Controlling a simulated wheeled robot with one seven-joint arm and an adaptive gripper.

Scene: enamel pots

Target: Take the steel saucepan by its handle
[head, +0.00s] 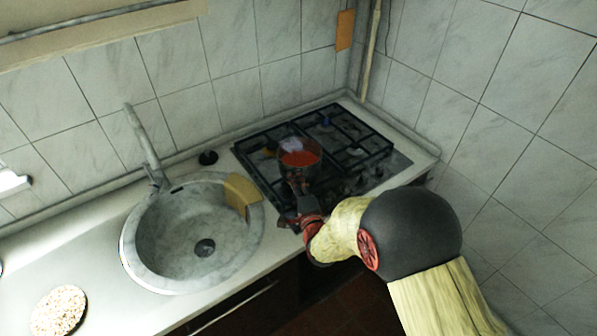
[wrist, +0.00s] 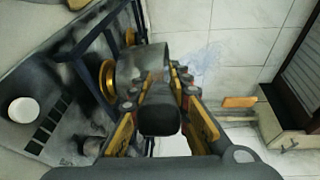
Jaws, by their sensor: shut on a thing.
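The saucepan (head: 299,158) is on the gas hob in the head view, with a red-orange interior or contents. Its handle points toward my gripper (head: 302,200), which is at the hob's front edge. In the wrist view the grey metal side of the saucepan (wrist: 136,66) is just beyond the fingertips. My gripper (wrist: 160,102) is shut on its dark handle (wrist: 160,119), with one finger on each side. I cannot tell whether the pan's base touches the grate.
The black hob grate (head: 262,168) surrounds the pan. A round stone sink (head: 165,262) with a tap (head: 142,145) and a tan sponge-like block (head: 240,190) lies to the left. Tiled walls close off the back and right. A speckled round item (head: 58,310) lies front left.

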